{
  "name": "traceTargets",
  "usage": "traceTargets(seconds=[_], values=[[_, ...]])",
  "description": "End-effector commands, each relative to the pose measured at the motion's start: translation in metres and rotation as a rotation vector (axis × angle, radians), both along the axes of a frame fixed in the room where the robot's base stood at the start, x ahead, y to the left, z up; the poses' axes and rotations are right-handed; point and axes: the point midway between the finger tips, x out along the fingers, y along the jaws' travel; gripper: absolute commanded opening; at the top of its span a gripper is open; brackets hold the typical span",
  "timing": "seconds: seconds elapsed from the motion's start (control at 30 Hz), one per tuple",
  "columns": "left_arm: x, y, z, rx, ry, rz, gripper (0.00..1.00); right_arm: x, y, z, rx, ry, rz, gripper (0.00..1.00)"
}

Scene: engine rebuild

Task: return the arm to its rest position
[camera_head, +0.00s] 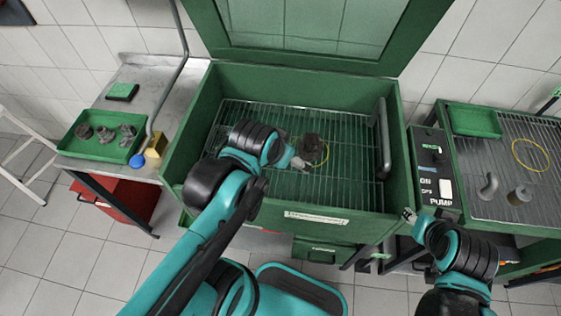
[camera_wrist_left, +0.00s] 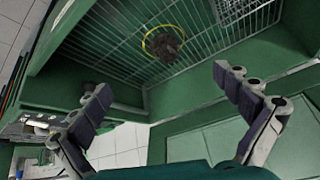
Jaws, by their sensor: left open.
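My left arm (camera_head: 215,200) reaches from the bottom over the front of the green washer cabinet (camera_head: 330,216). My left gripper (camera_head: 300,162) is over the basin; its fingers are spread with nothing between them in the left wrist view (camera_wrist_left: 162,80). A dark metal part (camera_head: 312,147) sits on the wire grate, near the gripper in the head view. In the left wrist view the part (camera_wrist_left: 166,44) lies beyond the fingertips, apart from them, with a yellow ring around it. My right gripper (camera_head: 408,214) is by the cabinet's front right corner; its jaws are too small to read.
The cabinet's lid (camera_head: 310,30) stands open. A pump switch box (camera_head: 432,165) and a side table with a grate (camera_head: 515,190) are at the right. A green tray with dark parts (camera_head: 88,150) is on the left bench. Floor (camera_head: 70,250) shows at lower left.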

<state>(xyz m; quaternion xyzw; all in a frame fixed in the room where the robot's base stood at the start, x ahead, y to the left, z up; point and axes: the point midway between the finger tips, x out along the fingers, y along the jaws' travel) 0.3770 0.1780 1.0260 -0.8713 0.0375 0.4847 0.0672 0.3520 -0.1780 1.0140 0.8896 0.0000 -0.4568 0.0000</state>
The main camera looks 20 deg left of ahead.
Motion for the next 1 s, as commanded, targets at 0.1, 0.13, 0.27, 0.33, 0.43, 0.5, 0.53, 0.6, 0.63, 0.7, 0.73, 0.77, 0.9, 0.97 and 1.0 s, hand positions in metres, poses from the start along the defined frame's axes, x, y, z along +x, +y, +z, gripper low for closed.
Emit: traceTargets(seconds=[0.1,0.13,0.27,0.33,0.43,0.5,0.53,0.6,0.63,0.7,0.73,0.77,0.9,0.97,1.0], values=[[-0.018,0.000,-0.008,-0.054,-0.044,0.083,1.00,0.000,0.000,0.000,0.000,0.000,0.000,0.40],[-0.020,0.000,-0.009,-0.064,-0.052,0.097,1.00,0.000,0.000,0.000,0.000,0.000,0.000,0.40],[-0.025,0.000,-0.011,-0.086,-0.067,0.128,1.00,0.000,0.000,0.000,0.000,0.000,0.000,0.40],[-0.025,0.000,-0.011,-0.088,-0.069,0.131,1.00,0.000,0.000,0.000,0.000,0.000,0.000,0.40],[-0.025,0.000,-0.011,-0.087,-0.068,0.131,1.00,0.000,0.000,0.000,0.000,0.000,0.000,0.40],[-0.025,0.000,-0.011,-0.087,-0.068,0.130,1.00,0.000,0.000,0.000,0.000,0.000,0.000,0.40],[-0.025,0.000,-0.011,-0.087,-0.068,0.130,1.00,0.000,0.000,0.000,0.000,0.000,0.000,0.40],[-0.025,0.000,-0.011,-0.086,-0.067,0.129,1.00,0.000,0.000,0.000,0.000,0.000,0.000,0.40],[-0.025,0.000,-0.011,-0.086,-0.067,0.129,1.00,0.000,0.000,0.000,0.000,0.000,0.000,0.40],[-0.025,0.000,-0.011,-0.086,-0.067,0.129,1.00,0.000,0.000,0.000,0.000,0.000,0.000,0.40],[-0.025,0.000,-0.011,-0.086,-0.067,0.129,1.00,0.000,0.000,0.000,0.000,0.000,0.000,0.40],[-0.025,0.000,-0.011,-0.086,-0.067,0.129,1.00,0.000,0.000,0.000,0.000,0.000,0.000,0.40],[-0.025,0.000,-0.011,-0.086,-0.067,0.128,1.00,0.000,0.000,0.000,0.000,0.000,0.000,0.40],[-0.025,0.000,-0.011,-0.086,-0.067,0.128,1.00,0.000,0.000,0.000,0.000,0.000,0.000,0.40],[-0.025,0.000,-0.011,-0.086,-0.067,0.128,1.00,0.000,0.000,0.000,0.000,0.000,0.000,0.40]])
